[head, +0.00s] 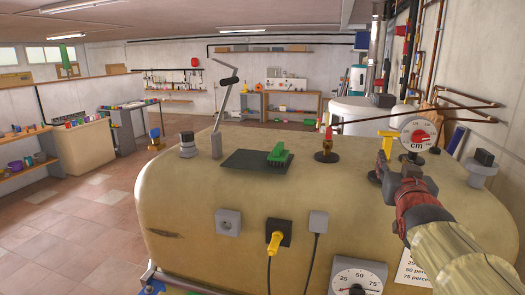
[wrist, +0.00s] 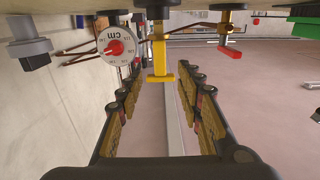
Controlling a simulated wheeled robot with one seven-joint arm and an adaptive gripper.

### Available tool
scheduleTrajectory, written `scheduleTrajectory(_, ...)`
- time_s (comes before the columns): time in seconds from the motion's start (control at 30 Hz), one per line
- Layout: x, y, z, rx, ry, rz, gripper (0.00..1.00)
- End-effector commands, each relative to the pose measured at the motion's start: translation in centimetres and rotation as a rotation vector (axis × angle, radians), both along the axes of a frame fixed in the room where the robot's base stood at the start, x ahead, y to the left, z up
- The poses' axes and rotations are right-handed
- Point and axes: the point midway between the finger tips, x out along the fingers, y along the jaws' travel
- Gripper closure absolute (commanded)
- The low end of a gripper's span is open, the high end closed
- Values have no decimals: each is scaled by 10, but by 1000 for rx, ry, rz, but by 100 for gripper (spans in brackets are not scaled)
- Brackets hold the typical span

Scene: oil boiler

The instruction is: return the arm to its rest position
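My arm (head: 450,240) reaches in from the lower right of the head view, over the right end of the beige tank (head: 190,205). My gripper (head: 388,170) is at its far end, close to the dial gauge and a yellow T-shaped handle (head: 387,143). In the wrist view my gripper (wrist: 162,76) is open, with its two padded fingers wide apart and nothing held. The yellow handle (wrist: 159,60) shows between the fingertips, with a gap on each side. I cannot tell its exact depth from the fingertips.
A white cm dial gauge (head: 418,133) stands close to my gripper; it also shows in the wrist view (wrist: 116,46). A red-handled valve (head: 327,148) and a green block (head: 279,154) are on the tank top. Pipes (head: 405,65) run behind. The floor (head: 65,230) at left is clear.

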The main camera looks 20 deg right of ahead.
Motion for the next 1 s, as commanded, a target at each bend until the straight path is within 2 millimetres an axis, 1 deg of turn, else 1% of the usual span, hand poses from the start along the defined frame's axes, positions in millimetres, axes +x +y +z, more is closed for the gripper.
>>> scheduleTrajectory(0.07, 0, 5, -3, 6, 9, 7, 64)
scheduleTrajectory(0.17, 1, 25, -21, 37, 62, 37, 64)
scheduleTrajectory(0.27, -4, 65, -55, 91, 166, 96, 64)
scheduleTrajectory(0.3, -8, 84, -72, 116, 220, 125, 64)
scheduleTrajectory(0.37, -18, 115, -100, 152, 308, 171, 64)
scheduleTrajectory(0.4, -27, 135, -118, 175, 368, 201, 64)
scheduleTrajectory(0.47, -43, 163, -143, 202, 457, 245, 64)
scheduleTrajectory(0.5, -55, 181, -161, 220, 518, 274, 64)
scheduleTrajectory(0.57, -76, 207, -186, 241, 609, 318, 64)
scheduleTrajectory(0.6, -92, 222, -201, 253, 668, 345, 64)
scheduleTrajectory(0.67, -116, 243, -223, 269, 755, 383, 64)
scheduleTrajectory(0.7, -131, 254, -236, 276, 809, 406, 64)
scheduleTrajectory(0.8, -166, 276, -261, 288, 923, 451, 64)
scheduleTrajectory(0.9, -191, 288, -277, 292, 1000, 480, 64)
scheduleTrajectory(1.0, -204, 293, -284, 294, 1041, 493, 64)
